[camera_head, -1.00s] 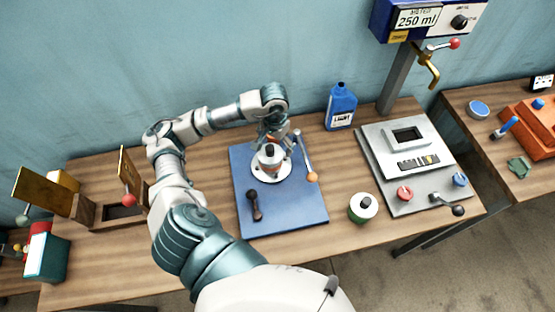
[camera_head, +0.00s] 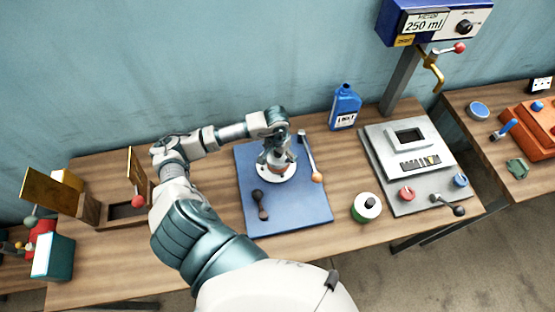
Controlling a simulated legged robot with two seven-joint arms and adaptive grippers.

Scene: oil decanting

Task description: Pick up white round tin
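A white round object (camera_head: 264,175), which looks like a low tin or dish with a raised middle part, sits on the blue mat (camera_head: 285,218). My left gripper (camera_head: 276,167) points down over its middle, and its fingers cover most of the raised part. I cannot tell whether the fingers touch it or are closed on it. A second round tin, white and green with a dark centre (camera_head: 367,207), stands on the table to the right of the mat, apart from the gripper. My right gripper is not in view.
A dark-knobbed lever (camera_head: 260,204) and an orange-tipped handle (camera_head: 311,160) lie on the mat beside the gripper. A blue bottle (camera_head: 344,108) stands behind. A grey panel device (camera_head: 410,168) is at right, and a wooden box (camera_head: 115,213) at left.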

